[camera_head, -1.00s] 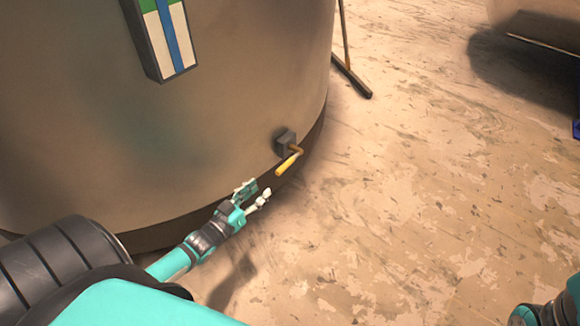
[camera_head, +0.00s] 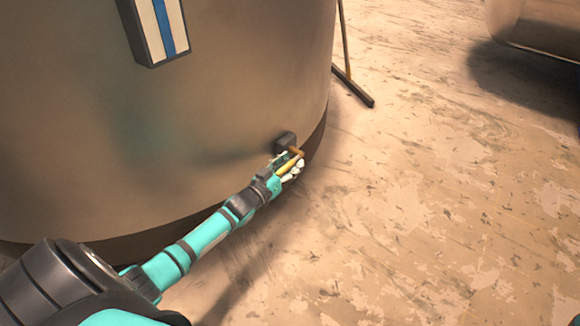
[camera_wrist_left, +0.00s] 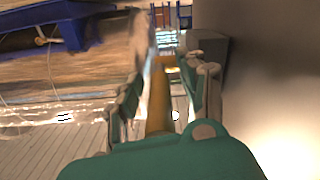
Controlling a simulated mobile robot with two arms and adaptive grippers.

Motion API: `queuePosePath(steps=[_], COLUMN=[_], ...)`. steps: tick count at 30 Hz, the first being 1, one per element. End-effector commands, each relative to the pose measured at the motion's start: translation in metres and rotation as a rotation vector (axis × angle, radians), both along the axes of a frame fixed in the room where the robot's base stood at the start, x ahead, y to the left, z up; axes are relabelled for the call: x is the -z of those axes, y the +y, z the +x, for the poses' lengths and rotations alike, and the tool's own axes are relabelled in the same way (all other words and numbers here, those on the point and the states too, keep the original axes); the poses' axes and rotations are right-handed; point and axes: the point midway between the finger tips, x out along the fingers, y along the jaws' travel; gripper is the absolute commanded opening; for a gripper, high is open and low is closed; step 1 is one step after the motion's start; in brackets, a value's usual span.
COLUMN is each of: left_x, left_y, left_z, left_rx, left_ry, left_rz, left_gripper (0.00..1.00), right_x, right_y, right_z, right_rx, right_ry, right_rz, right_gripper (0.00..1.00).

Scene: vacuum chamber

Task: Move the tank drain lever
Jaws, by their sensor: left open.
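The tank (camera_head: 200,110) is a large grey-brown cylinder on the left of the head view. Its drain lever (camera_head: 288,165) has a yellow handle and sticks out from a dark block (camera_head: 285,141) low on the tank wall. My left gripper (camera_head: 290,166) is open, with its fingers on either side of the handle. In the left wrist view the lever (camera_wrist_left: 158,100) runs between the two open fingers (camera_wrist_left: 163,95), and the tank wall (camera_wrist_left: 270,70) fills the right side. Whether the fingers touch the handle cannot be told. My right gripper is not seen.
A panel with a blue stripe (camera_head: 158,30) is on the tank above. A thin dark stand (camera_head: 352,85) is on the floor behind the tank. Another rounded vessel (camera_head: 535,28) is at the top right. The floor (camera_head: 440,200) right of the lever is clear.

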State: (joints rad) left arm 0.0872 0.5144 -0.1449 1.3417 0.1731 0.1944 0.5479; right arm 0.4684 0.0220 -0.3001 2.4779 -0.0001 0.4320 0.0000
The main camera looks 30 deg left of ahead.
Motion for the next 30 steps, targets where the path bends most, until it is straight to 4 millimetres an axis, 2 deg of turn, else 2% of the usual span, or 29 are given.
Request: queuePosePath(steps=[5, 12, 15, 30], left_x=[-0.0004, -0.0004, -0.0003, 0.003], left_y=[0.0002, 0.0003, 0.0004, 0.0007], left_z=[-0.0001, -0.0002, -0.0003, -0.0023], left_rx=[0.0, 0.0, 0.0, -0.002], left_ry=[0.0, 0.0, 0.0, -0.018], left_rz=[0.0, 0.0, 0.0, -0.001], left_gripper=[0.41, 0.1, 0.0, 0.0], right_x=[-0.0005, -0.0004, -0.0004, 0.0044], right_y=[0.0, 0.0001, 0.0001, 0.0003], right_z=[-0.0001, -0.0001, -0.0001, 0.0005], right_rx=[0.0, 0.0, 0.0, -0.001], right_ry=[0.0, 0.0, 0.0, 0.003], right_rz=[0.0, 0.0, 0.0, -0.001], right_gripper=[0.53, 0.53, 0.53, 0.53])
